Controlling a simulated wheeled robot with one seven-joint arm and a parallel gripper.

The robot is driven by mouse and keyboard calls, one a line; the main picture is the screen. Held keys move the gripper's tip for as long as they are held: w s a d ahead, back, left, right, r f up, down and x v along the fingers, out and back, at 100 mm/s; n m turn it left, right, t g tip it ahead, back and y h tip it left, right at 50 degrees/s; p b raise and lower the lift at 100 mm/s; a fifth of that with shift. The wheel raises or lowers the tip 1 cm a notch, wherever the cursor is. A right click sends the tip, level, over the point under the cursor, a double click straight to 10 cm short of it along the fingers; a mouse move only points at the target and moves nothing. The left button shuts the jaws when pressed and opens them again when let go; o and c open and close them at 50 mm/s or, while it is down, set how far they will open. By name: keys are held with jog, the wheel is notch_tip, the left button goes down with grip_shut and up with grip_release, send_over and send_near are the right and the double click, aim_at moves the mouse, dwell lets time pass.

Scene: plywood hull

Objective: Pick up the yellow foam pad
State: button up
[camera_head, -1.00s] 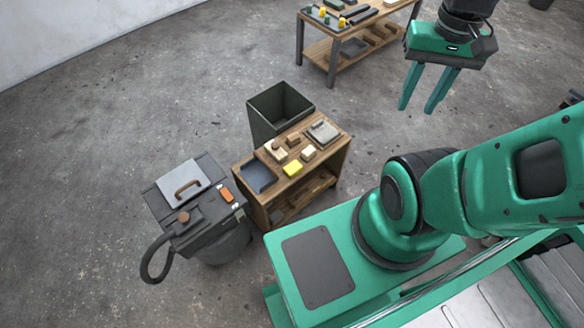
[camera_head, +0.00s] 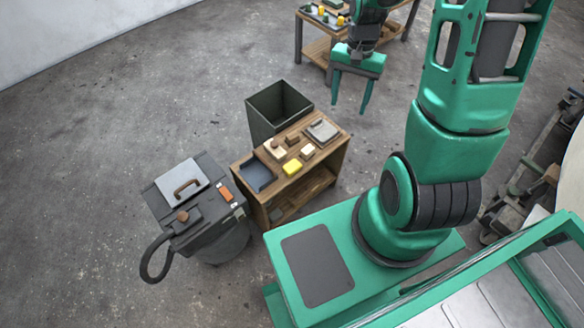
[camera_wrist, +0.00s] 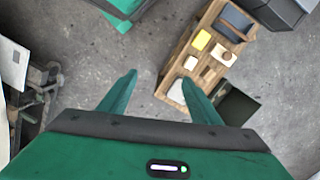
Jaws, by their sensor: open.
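The yellow foam pad (camera_head: 292,168) lies on top of a small wooden workbench (camera_head: 262,203), near its front edge. It also shows in the wrist view (camera_wrist: 202,40), on the bench beyond my fingertips. My gripper (camera_head: 350,108) is open and empty, in the air to the upper right of the bench. The gripper is well apart from the pad.
A dark bin (camera_head: 280,108) stands behind the bench. A shop vacuum (camera_head: 195,208) stands left. Another table (camera_head: 312,47) stands at the back.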

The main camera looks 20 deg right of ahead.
jog(key=w+a+f+m+y, duration=0.1)
jog(key=w+a+f+m, duration=0.2)
jog(key=f, duration=0.7)
jog(key=m+y, duration=0.1)
jog(key=y, duration=0.2)
send_near(293, 165)
jog(key=x, duration=0.3)
jog(key=shift+s+a+f, duration=0.1)
jog(key=shift+a, duration=0.35)
jog(key=shift+d+x, duration=0.2)
jog(key=shift+x, duration=1.3)
jog(key=shift+d+x, duration=0.15)
jog(key=shift+x, duration=1.35)
jog(key=shift+f, duration=0.15)
jog(key=c, duration=1.1)
